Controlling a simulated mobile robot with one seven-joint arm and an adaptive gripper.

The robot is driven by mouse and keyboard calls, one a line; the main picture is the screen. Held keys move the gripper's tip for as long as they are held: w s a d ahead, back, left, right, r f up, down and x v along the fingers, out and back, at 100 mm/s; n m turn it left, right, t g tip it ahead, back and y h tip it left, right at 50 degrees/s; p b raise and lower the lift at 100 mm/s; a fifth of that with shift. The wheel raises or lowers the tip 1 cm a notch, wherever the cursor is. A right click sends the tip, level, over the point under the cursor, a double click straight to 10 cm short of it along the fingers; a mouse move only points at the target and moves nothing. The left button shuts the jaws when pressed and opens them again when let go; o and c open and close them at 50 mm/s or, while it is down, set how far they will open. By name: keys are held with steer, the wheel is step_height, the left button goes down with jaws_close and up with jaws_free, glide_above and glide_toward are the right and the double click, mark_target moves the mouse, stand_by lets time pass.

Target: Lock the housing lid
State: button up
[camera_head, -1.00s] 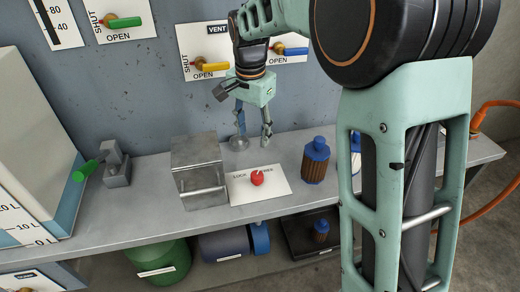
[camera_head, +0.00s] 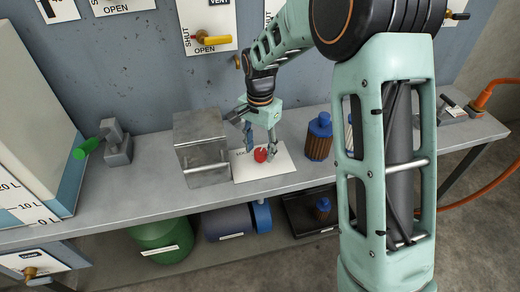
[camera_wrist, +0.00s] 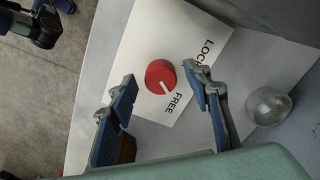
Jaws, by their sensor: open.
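A red knob (camera_head: 261,155) sits on a white plate (camera_head: 280,167) on the bench. In the wrist view the red knob (camera_wrist: 158,72) has a white pointer line towards the word FREE; LOCK is printed farther along the plate (camera_wrist: 195,30). My gripper (camera_head: 262,151) is open above the plate, one finger on each side of the knob in the picture. I cannot tell whether its fingertips are level with the knob; no finger visibly touches it. A grey metal box (camera_head: 203,150), perhaps the housing, stands shut just left of the plate.
A brown bottle with a blue cap (camera_head: 318,138) stands right of the plate. A grey fixture with a green handle (camera_head: 117,146) is to the left. A shiny dome (camera_wrist: 268,106) lies near the right finger in the wrist view. The wall with valves is behind.

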steer(key=shift+f, duration=0.2)
steer(key=c, duration=1.2)
steer(key=shift+o, duration=0.2)
